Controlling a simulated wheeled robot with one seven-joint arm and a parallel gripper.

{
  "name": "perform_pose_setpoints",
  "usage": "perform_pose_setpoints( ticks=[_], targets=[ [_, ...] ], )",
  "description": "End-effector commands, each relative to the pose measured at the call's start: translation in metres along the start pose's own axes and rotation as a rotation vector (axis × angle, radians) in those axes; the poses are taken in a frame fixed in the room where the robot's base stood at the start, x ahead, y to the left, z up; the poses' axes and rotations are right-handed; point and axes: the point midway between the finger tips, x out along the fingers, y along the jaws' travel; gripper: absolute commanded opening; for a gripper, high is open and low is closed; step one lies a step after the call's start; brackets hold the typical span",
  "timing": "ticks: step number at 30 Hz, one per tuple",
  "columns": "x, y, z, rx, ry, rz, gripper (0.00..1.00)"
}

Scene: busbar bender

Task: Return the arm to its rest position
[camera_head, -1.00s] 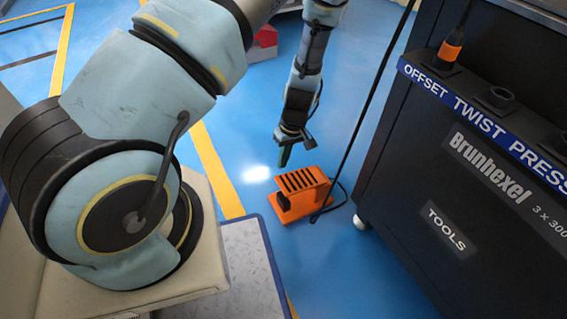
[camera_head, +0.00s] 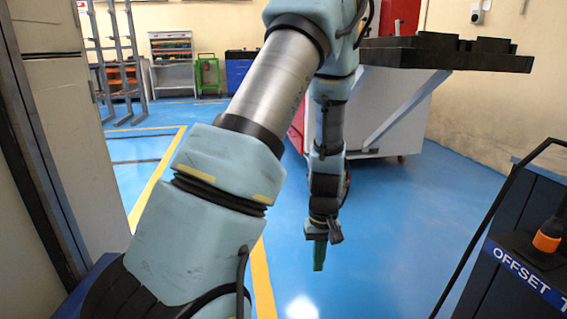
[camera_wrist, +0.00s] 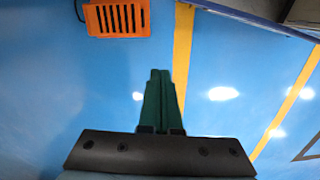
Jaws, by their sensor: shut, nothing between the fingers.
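My gripper (camera_head: 319,256) hangs at the end of my arm, pointing down over the blue floor, in the middle of the head view. In the wrist view its two green fingers (camera_wrist: 159,80) are together, with nothing between them. My arm is bent, with its forearm hanging nearly straight down.
An orange slotted unit (camera_wrist: 117,18) stands on the floor, apart from my gripper. The dark offset twist press (camera_head: 530,265) is at the lower right. A white machine with a dark top (camera_head: 445,52) stands behind my arm. Blue floor (camera_head: 410,220) between them is clear.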

Motion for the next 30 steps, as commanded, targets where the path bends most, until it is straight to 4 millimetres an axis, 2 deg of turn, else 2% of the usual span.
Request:
perform_pose_setpoints(
  ticks=[1, 6, 12, 18, 20, 21, 30],
  targets=[
    [-0.023, -0.017, -0.004, 0.005, 0.013, 0.023, 0.00],
    [-0.083, -0.070, -0.002, 0.071, 0.061, 0.064, 0.00],
    [-0.125, -0.120, 0.013, 0.136, 0.119, 0.069, 0.00],
    [-0.151, -0.157, 0.030, 0.181, 0.168, 0.053, 0.00],
    [-0.157, -0.167, 0.036, 0.193, 0.181, 0.044, 0.00],
    [-0.167, -0.169, 0.038, 0.201, 0.184, 0.041, 0.00],
    [-0.229, -0.168, 0.039, 0.201, 0.179, 0.043, 0.00]
  ],
)
